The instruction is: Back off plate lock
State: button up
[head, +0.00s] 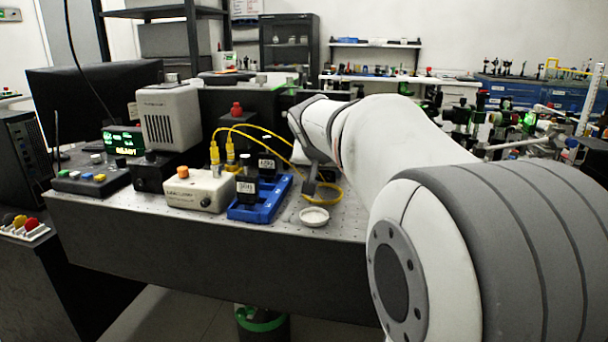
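No part that I can clearly identify as the plate lock shows in the head view. My gripper (311,186) seems to be the small dark part below the wrist, near the yellow cable loop. It is too small and too hidden to show its fingers or anything held.
On the bench (200,245) stand a blue tray (268,212) with black labelled holders, a small white dish (314,217), a cream box with an orange button (198,190), a grey vented housing (170,116) and a button panel (92,180). Yellow cables (283,139) loop close to my wrist.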

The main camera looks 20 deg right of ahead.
jog(key=shift+w+d+f, duration=0.1)
jog(key=shift+w+f, duration=0.05)
jog(key=shift+f, duration=0.05)
grip_shut()
jog(key=shift+d, duration=0.2)
jog(key=shift+a, duration=0.2)
jog(key=shift+w+a+f+n+g+h+b, duration=0.1)
jog(key=shift+a+f+n+g+h+b, duration=0.15)
jog(key=shift+h+b, duration=0.2)
jog(key=shift+w+a+n+g+h+b, duration=0.15)
jog(key=shift+n+g+h+b, duration=0.15)
jog(key=shift+n+g+h, duration=0.35)
jog(key=shift+w+a+n+g+h+b, duration=0.1)
jog(key=shift+n+g+h+b, duration=0.2)
jog(key=shift+h, duration=0.5)
